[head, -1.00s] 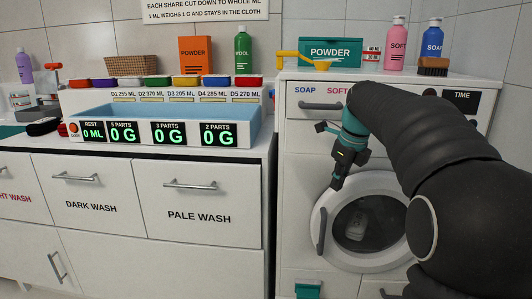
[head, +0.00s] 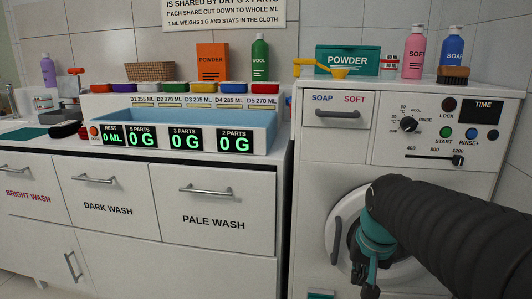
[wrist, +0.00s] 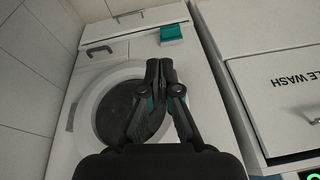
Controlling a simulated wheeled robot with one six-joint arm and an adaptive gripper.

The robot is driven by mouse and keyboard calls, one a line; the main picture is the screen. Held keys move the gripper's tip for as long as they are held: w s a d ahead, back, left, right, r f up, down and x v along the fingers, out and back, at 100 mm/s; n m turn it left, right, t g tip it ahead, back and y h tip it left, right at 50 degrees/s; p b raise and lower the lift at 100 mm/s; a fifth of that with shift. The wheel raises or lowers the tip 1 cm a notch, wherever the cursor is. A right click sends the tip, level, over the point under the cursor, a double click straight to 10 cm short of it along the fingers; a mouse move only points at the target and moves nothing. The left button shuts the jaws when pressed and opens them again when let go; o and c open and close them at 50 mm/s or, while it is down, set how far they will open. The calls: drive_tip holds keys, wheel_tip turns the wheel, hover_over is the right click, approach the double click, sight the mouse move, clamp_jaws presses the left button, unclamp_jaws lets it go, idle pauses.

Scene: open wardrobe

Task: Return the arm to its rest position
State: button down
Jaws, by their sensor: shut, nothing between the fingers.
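My arm reaches in from the right in the head view and bends down in front of the washing machine (head: 312,215). My gripper (wrist: 160,64) points away from the camera in the wrist view, its two fingertips together with nothing between them. In the head view its tips are low, near the bottom edge of the picture. The arm and wrist cover much of the round door (head: 334,236). The door looks closed, and the gripper looks apart from it, though the gap is hard to judge.
The soap drawer (head: 337,135) is shut above the door. A counter at left bears a blue tray (head: 265,128) with displays reading 0. The dark wash (head: 108,208) and pale wash (head: 212,222) drawers are shut. Bottles and a powder box (head: 347,60) stand on the machine.

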drive_tip(key=s+a+f+n+t, duration=0.1)
drive_tip(key=s+a+n+t, duration=0.1)
drive_tip(key=s, duration=1)
drive_tip(key=shift+s+a+n, duration=0.4)
drive_tip(key=shift+a+n, duration=0.15)
drive_tip(key=shift+n, duration=0.25)
idle(0.7)
